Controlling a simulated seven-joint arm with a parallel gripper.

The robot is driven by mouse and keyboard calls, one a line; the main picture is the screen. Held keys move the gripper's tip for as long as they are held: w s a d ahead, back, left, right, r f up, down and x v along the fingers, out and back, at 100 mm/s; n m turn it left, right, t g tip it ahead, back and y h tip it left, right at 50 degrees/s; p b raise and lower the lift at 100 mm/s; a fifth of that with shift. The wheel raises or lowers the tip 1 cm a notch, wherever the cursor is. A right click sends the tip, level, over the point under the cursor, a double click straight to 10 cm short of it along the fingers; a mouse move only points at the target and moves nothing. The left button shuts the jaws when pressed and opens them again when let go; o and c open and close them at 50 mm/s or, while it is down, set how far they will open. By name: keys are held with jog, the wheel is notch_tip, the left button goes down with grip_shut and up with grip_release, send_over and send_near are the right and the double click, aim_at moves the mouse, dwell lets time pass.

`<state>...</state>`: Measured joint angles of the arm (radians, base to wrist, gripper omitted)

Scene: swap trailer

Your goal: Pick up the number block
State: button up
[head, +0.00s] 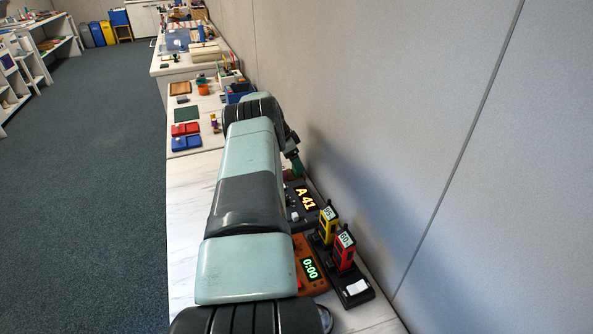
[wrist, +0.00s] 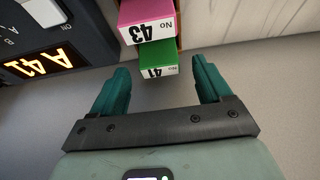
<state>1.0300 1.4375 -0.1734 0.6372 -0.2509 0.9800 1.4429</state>
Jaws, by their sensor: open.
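A green block (wrist: 157,56) marked "No 41" shows in the wrist view, its text upside down. A pink block (wrist: 146,22) marked "No 43" sits right beside it, toward the top of the picture. My gripper (wrist: 161,80) is open and empty. Its two teal fingers point toward the green block, one on each side in the picture, with gaps and no visible contact. In the head view my arm reaches away along the counter by the wall, and my gripper (head: 297,164) is small and partly hidden; the blocks cannot be made out there.
A dark console with an "A 41" display (head: 305,199) stands near the gripper; the display also shows in the wrist view (wrist: 42,60). A timer reading 0:00 (head: 311,268) and yellow (head: 328,222) and red (head: 344,252) handsets stand nearer. The wall closes the right side.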

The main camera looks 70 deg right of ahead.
jog(key=shift+c, duration=0.4)
jog(key=c, duration=1)
jog(key=shift+r, duration=0.1)
jog(key=shift+c, duration=0.2)
notch_tip(320, 180, up, 10)
